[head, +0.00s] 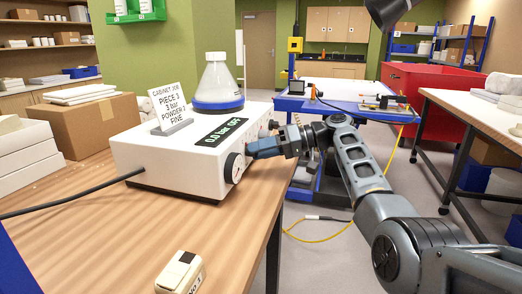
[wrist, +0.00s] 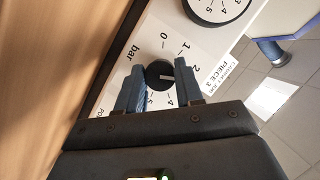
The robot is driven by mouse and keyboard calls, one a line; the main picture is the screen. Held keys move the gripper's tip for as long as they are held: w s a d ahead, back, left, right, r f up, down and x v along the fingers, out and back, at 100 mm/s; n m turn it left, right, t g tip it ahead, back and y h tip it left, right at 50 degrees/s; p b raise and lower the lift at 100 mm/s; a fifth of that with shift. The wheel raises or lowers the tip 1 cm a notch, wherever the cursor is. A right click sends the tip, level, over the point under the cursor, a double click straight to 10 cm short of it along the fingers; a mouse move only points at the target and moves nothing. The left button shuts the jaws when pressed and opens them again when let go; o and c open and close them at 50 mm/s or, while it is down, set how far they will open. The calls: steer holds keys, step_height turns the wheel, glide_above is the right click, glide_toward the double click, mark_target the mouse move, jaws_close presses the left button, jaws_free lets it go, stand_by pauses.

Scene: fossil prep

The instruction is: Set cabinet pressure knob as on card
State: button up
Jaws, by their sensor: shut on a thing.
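The white cabinet unit (head: 150,158) stands on the wooden table, with a card (head: 173,105) upright on top. The card appears to read "CABINET JOB, PIECE 3, 3 bar, POWDER 2"; its last line is unclear. The display (head: 224,131) seems to read "0.0 bar OFF". In the wrist view, the black pressure knob (wrist: 158,75) sits in a "bar" scale. Its pale pointer line faces right, near the 2–3 side; the exact mark is unclear. My gripper (wrist: 162,86) is shut on this knob, a finger on either side; it also shows in the head view (head: 252,149).
Another round dial (wrist: 216,6) is beside the knob. A round gauge (head: 234,168) is on the cabinet's front. A blue-based flask (head: 216,83) stands on top. A black cable (head: 70,203) leaves the left side. A small beige box (head: 181,273) lies on the near table.

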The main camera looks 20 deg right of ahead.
steer(key=m+y+b, duration=0.1)
steer(key=m+y, duration=0.1)
steer(key=m, duration=0.1)
steer(key=shift+f+m+g, duration=0.15)
steer(key=shift+m+g, duration=0.15)
steer(key=shift+g, duration=0.1)
stand_by(0.5)
steer(key=o, duration=1)
steer(key=shift+d, duration=0.1)
steer(key=shift+b+v, duration=0.45)
steer(key=shift+v, duration=3.4)
